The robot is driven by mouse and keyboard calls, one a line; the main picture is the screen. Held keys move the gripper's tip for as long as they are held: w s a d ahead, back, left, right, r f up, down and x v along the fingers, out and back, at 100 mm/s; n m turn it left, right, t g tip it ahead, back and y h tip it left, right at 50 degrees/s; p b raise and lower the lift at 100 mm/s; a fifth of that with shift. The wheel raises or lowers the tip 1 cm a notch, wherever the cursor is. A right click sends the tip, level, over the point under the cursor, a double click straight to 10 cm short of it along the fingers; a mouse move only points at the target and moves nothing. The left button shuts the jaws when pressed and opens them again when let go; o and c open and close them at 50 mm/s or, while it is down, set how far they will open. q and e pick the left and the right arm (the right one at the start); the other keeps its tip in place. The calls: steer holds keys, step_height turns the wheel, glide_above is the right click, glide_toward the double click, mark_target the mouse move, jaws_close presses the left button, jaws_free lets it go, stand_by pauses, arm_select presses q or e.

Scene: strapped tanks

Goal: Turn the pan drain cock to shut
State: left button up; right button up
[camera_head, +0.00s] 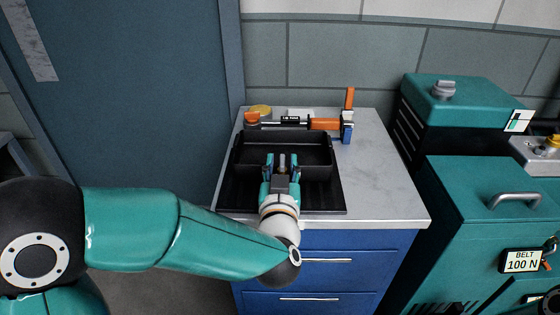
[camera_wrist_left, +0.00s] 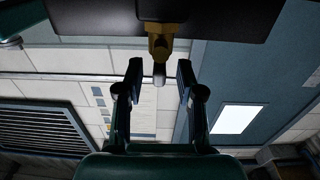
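A black pan (camera_head: 325,145) sits on the grey worktop, in the middle of the head view. My left gripper (camera_head: 281,160) is in front of the pan in the head view. In the wrist view it (camera_wrist_left: 160,78) is open, with its fingers on either side of the lever and visible gaps to both. The cock is mostly hidden by the gripper in the head view.
A black tray (camera_head: 235,195) lies under the pan. A bar clamp with orange parts (camera_head: 325,124) and a yellow item (camera_head: 260,110) lie behind it. Teal machines (camera_head: 480,190) stand right. The worktop's right side (camera_head: 385,190) is clear.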

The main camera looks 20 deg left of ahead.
arm_select(q)
steer(key=v, duration=1)
steer(key=shift+s, duration=0.2)
steer(key=shift+f, duration=0.1)
